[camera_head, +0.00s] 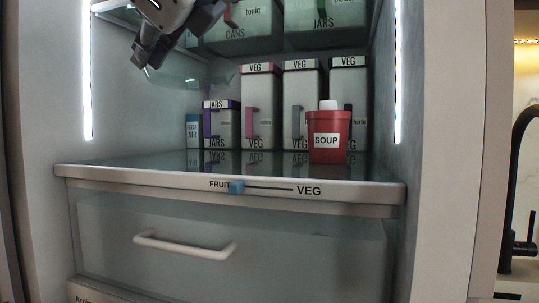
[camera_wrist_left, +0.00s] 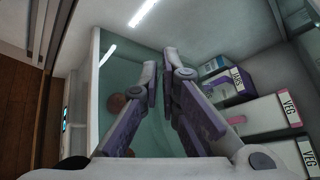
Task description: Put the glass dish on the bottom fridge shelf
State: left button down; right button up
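My left gripper (camera_head: 146,54) comes in from the top left of the head view, inside the fridge. The exact contact at the fingertips is hard to see. The bottom shelf is glass with a white front edge, and its left and front part is bare. My right gripper is not in view.
A blue carton (camera_head: 193,132), a JARS box (camera_head: 220,126), tall VEG containers (camera_head: 301,105) and a red SOUP pot (camera_head: 328,138) stand on the shelf's back and right. Bins (camera_head: 327,20) sit on a shelf above. A drawer (camera_head: 300,240) is below.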

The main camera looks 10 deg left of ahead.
aim_at(164, 160)
pick_arm(q)
jog(key=w+a+f, duration=0.1)
jog(key=w, duration=0.1)
jog(key=w+a+f, duration=0.1)
jog(key=w, duration=0.1)
jog(key=w+a+f, duration=0.1)
jog(key=w+a, duration=0.1)
jog(key=shift+w+f, duration=0.15)
jog(key=shift+w, duration=0.25)
jog(key=w+f, duration=0.1)
jog(key=f, duration=0.1)
jog(key=w+a+f, duration=0.1)
jog(key=w+f, duration=0.1)
jog(key=f, duration=0.1)
jog(key=w+a+f, duration=0.1)
jog(key=f, duration=0.2)
jog(key=shift+w+a+f, duration=0.1)
jog(key=shift+w+a, duration=0.05)
jog(key=shift+w, duration=0.25)
jog(key=shift+f, duration=0.4)
jog(key=c, duration=1.8)
grip_release()
jog(key=shift+f, duration=0.1)
